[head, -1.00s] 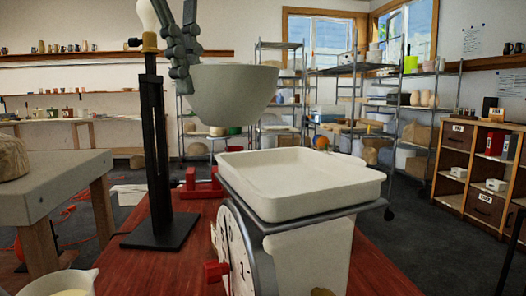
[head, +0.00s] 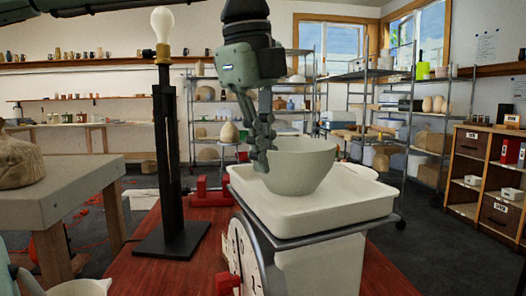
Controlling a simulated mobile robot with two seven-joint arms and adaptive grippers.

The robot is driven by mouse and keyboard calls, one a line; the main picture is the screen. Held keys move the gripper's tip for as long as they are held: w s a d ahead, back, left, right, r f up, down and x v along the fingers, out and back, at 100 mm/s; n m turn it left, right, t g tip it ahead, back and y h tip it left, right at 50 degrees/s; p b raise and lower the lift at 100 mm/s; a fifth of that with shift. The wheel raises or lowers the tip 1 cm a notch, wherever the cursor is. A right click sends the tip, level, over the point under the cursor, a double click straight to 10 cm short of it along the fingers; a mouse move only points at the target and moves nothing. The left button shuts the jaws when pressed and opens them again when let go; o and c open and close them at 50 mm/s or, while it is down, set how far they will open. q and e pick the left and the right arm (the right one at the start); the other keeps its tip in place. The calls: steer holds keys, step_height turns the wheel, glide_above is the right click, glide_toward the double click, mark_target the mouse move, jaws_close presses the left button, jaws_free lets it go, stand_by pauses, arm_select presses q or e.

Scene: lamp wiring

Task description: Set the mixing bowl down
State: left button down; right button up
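The mixing bowl (head: 303,168) is pale grey-green and upright. It is low inside the white tray (head: 330,221) on top of the scale (head: 246,258). Its base looks at or very near the tray floor; I cannot tell whether it touches. My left gripper (head: 263,158) points down at the bowl's left side. Its fingers close together on the bowl's left rim, partly hiding it. My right gripper is not in view.
A black lamp stand (head: 168,160) with a white bulb (head: 162,24) stands left of the scale on the red table (head: 184,272). A cream jug (head: 80,288) is at the bottom left. Shelves stand farther back.

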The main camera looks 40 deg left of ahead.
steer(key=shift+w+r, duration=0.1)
arm_select(q)
steer(key=c, duration=2.2)
jaws_free()
steer(key=shift+o, duration=2.4)
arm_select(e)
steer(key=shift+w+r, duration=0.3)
arm_select(q)
steer(key=shift+r, duration=0.15)
step_height(320, 180, up, 12)
steer(key=s, duration=0.2)
steer(key=shift+s+f, duration=0.15)
steer(key=shift+f, duration=0.05)
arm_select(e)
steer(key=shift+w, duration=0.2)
